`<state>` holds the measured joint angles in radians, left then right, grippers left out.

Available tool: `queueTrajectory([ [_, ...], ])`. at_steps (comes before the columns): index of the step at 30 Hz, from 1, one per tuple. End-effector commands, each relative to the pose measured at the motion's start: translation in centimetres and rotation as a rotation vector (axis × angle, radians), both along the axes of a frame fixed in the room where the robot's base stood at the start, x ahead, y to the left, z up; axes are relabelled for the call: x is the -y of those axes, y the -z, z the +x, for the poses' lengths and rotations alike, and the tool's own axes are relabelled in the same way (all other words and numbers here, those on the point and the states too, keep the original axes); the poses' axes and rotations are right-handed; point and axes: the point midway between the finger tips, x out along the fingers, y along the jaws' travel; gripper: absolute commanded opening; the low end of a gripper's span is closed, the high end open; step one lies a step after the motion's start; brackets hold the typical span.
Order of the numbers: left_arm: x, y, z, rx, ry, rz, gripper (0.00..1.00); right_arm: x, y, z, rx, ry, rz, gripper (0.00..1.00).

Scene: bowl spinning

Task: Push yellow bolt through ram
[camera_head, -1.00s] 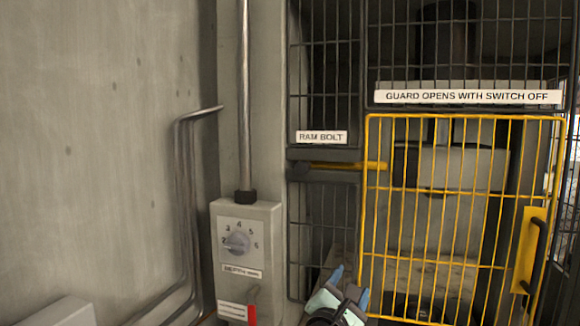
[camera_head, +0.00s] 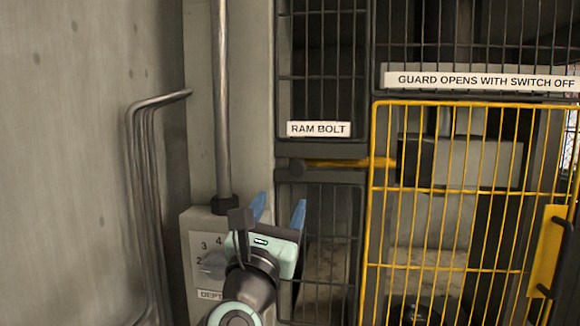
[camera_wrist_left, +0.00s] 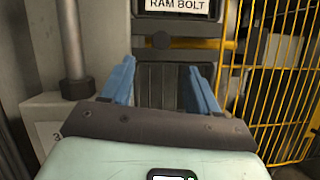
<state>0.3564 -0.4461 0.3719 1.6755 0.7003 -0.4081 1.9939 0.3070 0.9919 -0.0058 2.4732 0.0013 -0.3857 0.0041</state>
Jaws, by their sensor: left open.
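The yellow bolt (camera_head: 338,163) lies level in a dark bracket under the RAM BOLT label (camera_head: 318,129). A dark round knob (camera_head: 297,165) is at its left end. Its right end reaches past the left edge of the yellow guard, close to a dark block (camera_head: 415,160) and a pale grey block (camera_head: 470,163) behind the bars, which look like the ram. My left gripper (camera_head: 279,208) is open and empty, below the knob in the picture. In the left wrist view the bolt (camera_wrist_left: 207,43) and knob (camera_wrist_left: 162,39) show above the open fingers (camera_wrist_left: 161,67). My right gripper is not in view.
The yellow guard door (camera_head: 448,268) looks closed and has a handle (camera_head: 552,250) at right. A switch box with a depth dial (camera_head: 211,264) stands at lower left, partly behind my gripper. A vertical pipe (camera_head: 222,100) rises above it. Dark mesh surrounds the bracket.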

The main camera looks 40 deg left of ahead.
Motion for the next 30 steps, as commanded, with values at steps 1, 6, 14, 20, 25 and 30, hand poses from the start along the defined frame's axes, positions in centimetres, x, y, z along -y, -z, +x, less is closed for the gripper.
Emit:
queueTrajectory([
  [1,-0.2,-0.3,0.5,-0.001,0.0,0.0,0.6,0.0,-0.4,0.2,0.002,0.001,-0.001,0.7],
  [6,-1.4,-1.6,3.1,-0.002,-0.001,-0.002,0.6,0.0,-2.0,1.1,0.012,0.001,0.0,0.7],
  [14,-3.5,-4.0,7.8,0.001,-0.001,-0.001,0.6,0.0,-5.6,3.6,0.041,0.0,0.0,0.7],
  [20,-4.5,-4.9,10.2,0.001,-0.002,0.0,0.6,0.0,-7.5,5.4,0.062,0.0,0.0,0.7],
  [25,-4.9,-5.0,10.9,0.0,-0.001,0.001,0.6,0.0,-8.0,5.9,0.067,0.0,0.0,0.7],
  [30,-4.9,-4.9,11.0,-0.001,-0.001,0.0,0.6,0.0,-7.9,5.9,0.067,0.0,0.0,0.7],
])
